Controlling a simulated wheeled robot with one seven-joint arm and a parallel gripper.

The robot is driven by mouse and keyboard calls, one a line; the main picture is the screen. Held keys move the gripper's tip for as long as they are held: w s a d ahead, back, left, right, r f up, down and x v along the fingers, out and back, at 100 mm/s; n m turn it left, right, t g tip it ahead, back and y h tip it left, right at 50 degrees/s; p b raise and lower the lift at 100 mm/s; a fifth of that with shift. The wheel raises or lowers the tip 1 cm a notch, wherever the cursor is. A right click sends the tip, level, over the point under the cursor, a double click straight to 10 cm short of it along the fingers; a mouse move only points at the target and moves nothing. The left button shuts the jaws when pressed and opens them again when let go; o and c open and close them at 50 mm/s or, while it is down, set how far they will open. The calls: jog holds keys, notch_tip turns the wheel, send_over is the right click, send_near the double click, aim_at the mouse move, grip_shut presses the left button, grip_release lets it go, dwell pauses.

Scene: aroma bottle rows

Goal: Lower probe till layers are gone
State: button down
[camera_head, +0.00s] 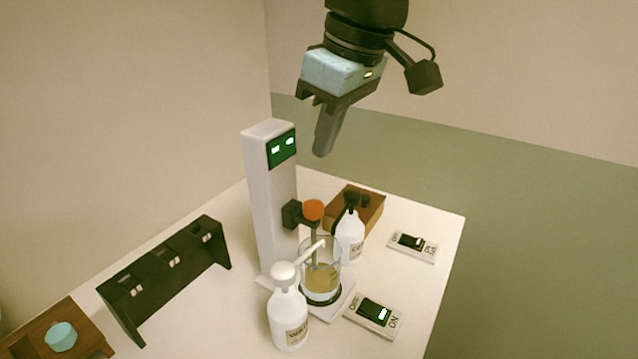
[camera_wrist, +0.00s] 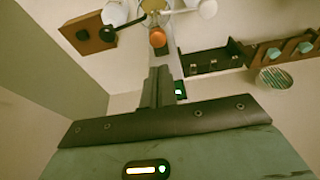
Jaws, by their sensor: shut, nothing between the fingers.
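A white column device (camera_head: 268,200) with a green lit display stands on the table. A dark arm with an orange knob (camera_head: 313,209) sticks out from its side. A grey probe (camera_head: 313,243) hangs below the knob into a glass beaker (camera_head: 321,283) that holds yellowish-brown liquid. Layers in the liquid are too small to tell apart. My gripper (camera_head: 323,152) is shut and empty, above and to the right of the column, apart from the knob. In the wrist view the orange knob (camera_wrist: 157,38) shows beyond the shut fingers (camera_wrist: 159,72).
Two white pump bottles, one in front (camera_head: 288,318) and one behind (camera_head: 350,238), crowd the beaker. Switch boxes stand at right (camera_head: 374,314) and farther back (camera_head: 412,245). A black rack (camera_head: 165,275) and wooden blocks (camera_head: 370,208) (camera_head: 45,335) stand around. The table's right edge is clear.

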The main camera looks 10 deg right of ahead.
aim_at(321, 207)
jog(key=x, duration=0.7)
jog(key=shift+s+d+f+p, duration=0.25)
jog(key=shift+d+f+p, duration=0.1)
jog(key=shift+f, duration=0.35)
notch_tip(321, 207, down, 4)
jog(key=b, duration=0.2)
jog(key=shift+b, duration=0.3)
jog(key=shift+f, duration=0.1)
jog(key=shift+s+f, duration=0.1)
